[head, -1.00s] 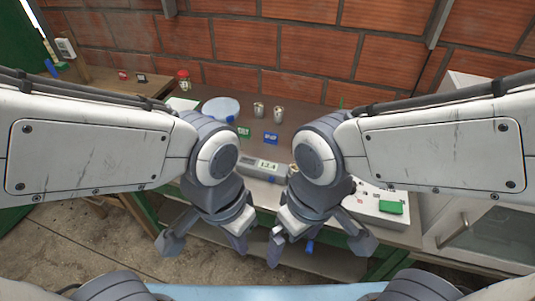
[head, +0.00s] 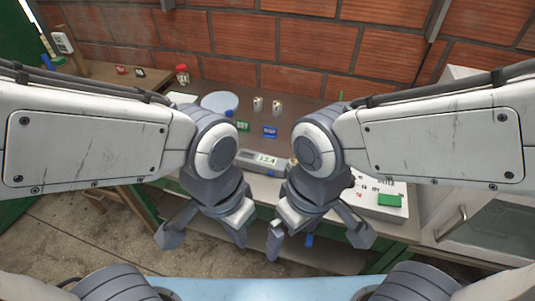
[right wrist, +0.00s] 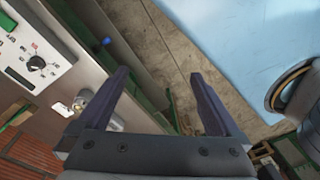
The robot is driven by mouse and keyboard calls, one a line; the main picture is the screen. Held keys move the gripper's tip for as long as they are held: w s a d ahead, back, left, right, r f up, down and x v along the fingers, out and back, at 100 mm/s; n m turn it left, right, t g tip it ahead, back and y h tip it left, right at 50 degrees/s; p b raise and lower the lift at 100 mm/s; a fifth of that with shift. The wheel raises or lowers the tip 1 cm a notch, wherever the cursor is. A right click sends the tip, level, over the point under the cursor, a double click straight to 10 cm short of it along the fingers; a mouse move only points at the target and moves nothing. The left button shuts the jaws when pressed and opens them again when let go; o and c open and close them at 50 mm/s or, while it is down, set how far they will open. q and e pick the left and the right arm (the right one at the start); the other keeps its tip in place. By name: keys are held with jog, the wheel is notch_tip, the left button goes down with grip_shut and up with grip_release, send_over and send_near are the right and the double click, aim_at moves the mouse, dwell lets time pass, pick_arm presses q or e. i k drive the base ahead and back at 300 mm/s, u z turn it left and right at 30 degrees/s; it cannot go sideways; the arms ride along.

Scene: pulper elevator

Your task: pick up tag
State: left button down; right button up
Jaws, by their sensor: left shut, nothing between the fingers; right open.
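A small blue tag (head: 270,132) and a small green tag (head: 243,126) stand on the workbench (head: 310,105), behind the grey scale (head: 255,159). A red tag (head: 122,70) and a black tag (head: 139,72) stand on the side table at the far left. It is unclear which tag is meant. My left gripper (head: 206,236) is shut and empty in front of the bench. My right gripper (head: 317,242) is open and empty beside it, also in front of the bench; its spread fingers show in the right wrist view (right wrist: 160,105). Both are apart from the tags.
Two metal cups (head: 267,105), a pale blue round dish (head: 220,103) and a red-lidded jar (head: 182,75) stand on the bench. A control box with a green block (head: 390,200) is at right, near a white cabinet (head: 480,230). A brick wall (head: 300,50) rises behind.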

aim_at(269, 132)
jog(key=k, duration=0.6)
jog(key=u, duration=0.8)
jog(key=i, duration=1.75)
jog(key=z, duration=0.55)
